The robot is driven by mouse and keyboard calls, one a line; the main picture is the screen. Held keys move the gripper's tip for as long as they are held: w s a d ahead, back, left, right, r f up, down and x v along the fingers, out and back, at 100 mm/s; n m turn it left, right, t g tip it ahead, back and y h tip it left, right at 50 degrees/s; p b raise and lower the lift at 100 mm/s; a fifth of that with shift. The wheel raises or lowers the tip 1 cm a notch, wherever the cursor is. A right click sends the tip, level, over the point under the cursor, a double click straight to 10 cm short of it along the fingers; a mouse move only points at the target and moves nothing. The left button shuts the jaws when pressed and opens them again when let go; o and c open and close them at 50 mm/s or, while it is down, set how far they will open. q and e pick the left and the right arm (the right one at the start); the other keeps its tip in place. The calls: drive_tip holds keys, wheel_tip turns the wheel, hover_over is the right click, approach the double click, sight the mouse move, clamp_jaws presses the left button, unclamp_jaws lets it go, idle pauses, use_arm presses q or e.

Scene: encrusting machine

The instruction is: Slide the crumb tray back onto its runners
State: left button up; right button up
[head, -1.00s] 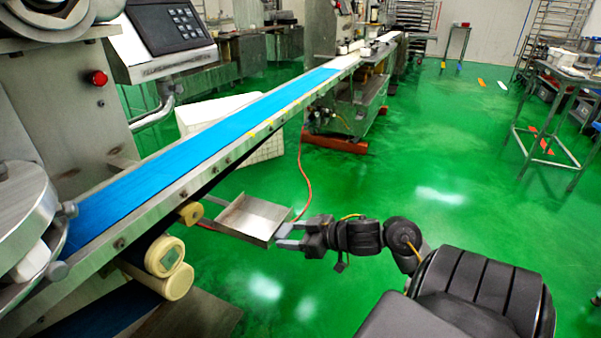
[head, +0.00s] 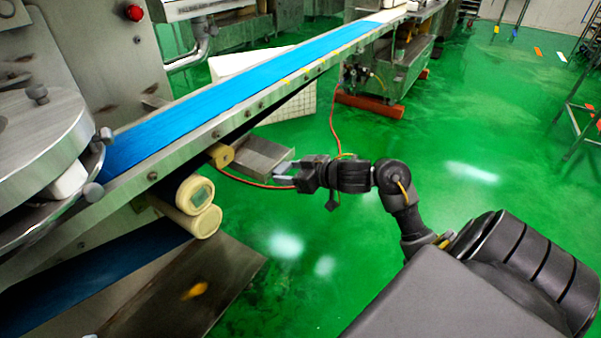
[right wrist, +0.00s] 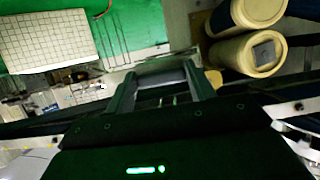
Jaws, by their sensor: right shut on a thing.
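The crumb tray (head: 266,158) is a shallow grey metal tray beside and partly behind the near side of the blue conveyor (head: 215,97) in the head view. My right gripper (head: 285,171) is shut on the tray's right-hand edge. In the right wrist view the two fingers of the right gripper (right wrist: 160,92) reach up to a grey metal part of the tray (right wrist: 160,70). The tray's far left end is hidden by the conveyor frame. I cannot make out the runners clearly or tell whether the tray touches them. My left gripper is not in view.
Cream rollers (head: 195,205) stick out under the conveyor, left of the tray. An orange hose (head: 255,184) passes close below the tray. A white crate (head: 285,110) stands behind the conveyor. The green floor (head: 400,250) to the right is open.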

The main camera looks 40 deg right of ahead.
sight(282, 167)
drive_tip(key=w, duration=0.1)
drive_tip(key=w+a, duration=0.1)
drive_tip(key=w, duration=0.1)
drive_tip(key=shift+w+a, duration=0.1)
drive_tip(key=shift+w, duration=0.2)
drive_tip(key=shift+w+a, duration=0.25)
drive_tip(key=shift+w, duration=0.65)
drive_tip(key=shift+w+a, duration=0.25)
drive_tip(key=shift+w, duration=0.65)
use_arm(q)
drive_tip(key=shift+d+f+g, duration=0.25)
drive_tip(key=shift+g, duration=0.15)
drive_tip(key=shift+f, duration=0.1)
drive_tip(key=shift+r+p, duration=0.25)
drive_tip(key=shift+p, duration=0.1)
use_arm(e)
drive_tip(key=shift+f, duration=0.15)
drive_tip(key=o, duration=1.2)
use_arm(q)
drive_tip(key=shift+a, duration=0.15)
use_arm(e)
drive_tip(key=shift+f, duration=0.1)
